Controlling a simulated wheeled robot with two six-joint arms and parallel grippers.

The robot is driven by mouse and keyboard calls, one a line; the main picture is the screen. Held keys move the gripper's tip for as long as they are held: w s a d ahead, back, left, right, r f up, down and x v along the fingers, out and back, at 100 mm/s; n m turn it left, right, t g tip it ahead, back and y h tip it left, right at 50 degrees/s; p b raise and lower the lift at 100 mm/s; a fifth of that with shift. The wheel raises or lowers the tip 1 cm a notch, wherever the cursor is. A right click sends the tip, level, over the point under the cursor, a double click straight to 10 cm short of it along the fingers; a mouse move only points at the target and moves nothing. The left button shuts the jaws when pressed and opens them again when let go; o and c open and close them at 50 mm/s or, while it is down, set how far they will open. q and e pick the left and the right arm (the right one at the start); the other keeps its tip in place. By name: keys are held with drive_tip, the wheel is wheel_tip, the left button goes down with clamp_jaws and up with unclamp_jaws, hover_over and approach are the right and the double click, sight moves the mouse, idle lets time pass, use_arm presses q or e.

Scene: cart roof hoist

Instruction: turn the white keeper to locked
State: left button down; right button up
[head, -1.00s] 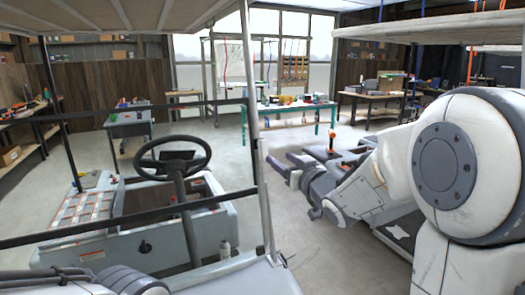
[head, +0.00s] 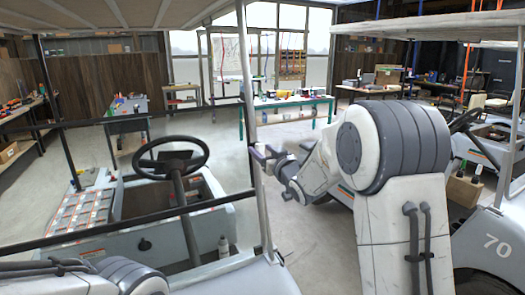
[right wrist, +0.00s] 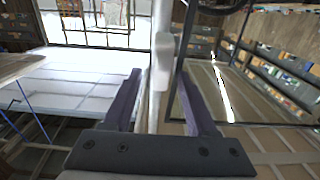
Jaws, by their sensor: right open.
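The white keeper (right wrist: 164,52) is a small pale block on the slim roof post (right wrist: 155,100), seen in the right wrist view between and just beyond my fingertips. My right gripper (right wrist: 160,72) is open, with one dark finger on each side of the post; I see no contact with the keeper. In the head view my right gripper (head: 264,152) is beside the same post (head: 250,90), at about mid-height. The keeper cannot be made out clearly there. My left arm shows at the lower left, but its gripper is out of view.
The cart has a steering wheel (head: 171,156), a roof (head: 110,14) and a dark crossbar (head: 130,116) near the post. A second cart marked 70 (head: 493,246) stands at the right. A green-legged table (head: 290,101) is at the back, with open floor before it.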

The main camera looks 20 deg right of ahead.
clamp_jaws()
drive_tip(key=shift+m, duration=0.3)
drive_tip(key=m+h+b, duration=0.1)
drive_tip(key=m+b, duration=0.1)
drive_tip(key=m, duration=0.2)
drive_tip(key=shift+a, duration=0.1)
drive_tip(key=m+h+b, duration=0.1)
drive_tip(key=m, duration=0.2)
drive_tip(key=m+b, duration=0.1)
drive_tip(key=m, duration=0.2)
drive_tip(key=shift+h, duration=0.4)
drive_tip(key=m+g+b, duration=0.1)
drive_tip(key=m, duration=0.4)
drive_tip(key=shift+a+h+b, duration=0.1)
drive_tip(key=shift+h+b, duration=0.2)
drive_tip(key=shift+b, duration=0.1)
drive_tip(key=shift+m+g+b, duration=0.5)
drive_tip(key=shift+m+b, duration=0.55)
drive_tip(key=shift+m, duration=0.95)
drive_tip(key=shift+r+m, duration=0.1)
drive_tip(key=shift+m, duration=0.2)
unclamp_jaws()
